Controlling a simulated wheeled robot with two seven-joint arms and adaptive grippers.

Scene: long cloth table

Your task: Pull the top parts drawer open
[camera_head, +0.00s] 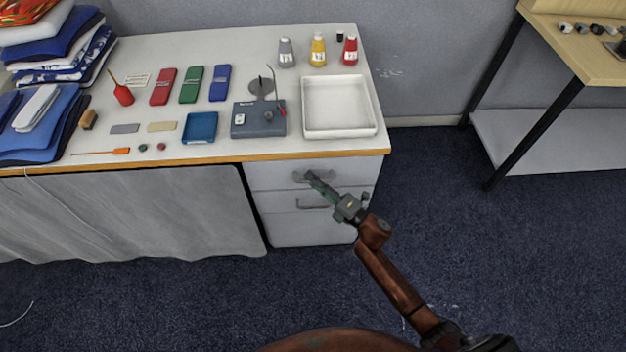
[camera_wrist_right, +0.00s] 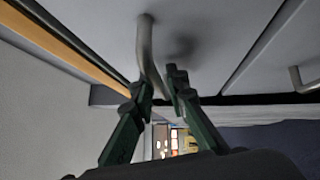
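The top parts drawer (camera_head: 350,172) is at the right end of the table, under the tabletop edge. Its front looks flush with the unit, so it appears closed. Its metal bar handle (camera_head: 301,178) is partly covered by my right gripper (camera_head: 313,177). In the right wrist view, the handle (camera_wrist_right: 145,42) passes between the two dark green fingers of my right gripper (camera_wrist_right: 160,88). The fingers are close together on either side of the bar and look shut on it. My left gripper is not in view.
A lower drawer (camera_head: 290,228) with its own handle sits below. On the tabletop above are a white tray (camera_head: 340,132), a grey soldering station (camera_head: 258,120) and several bottles. A grey cloth (camera_head: 130,215) hangs left of the drawers. The blue carpet (camera_head: 440,230) to the right is clear.

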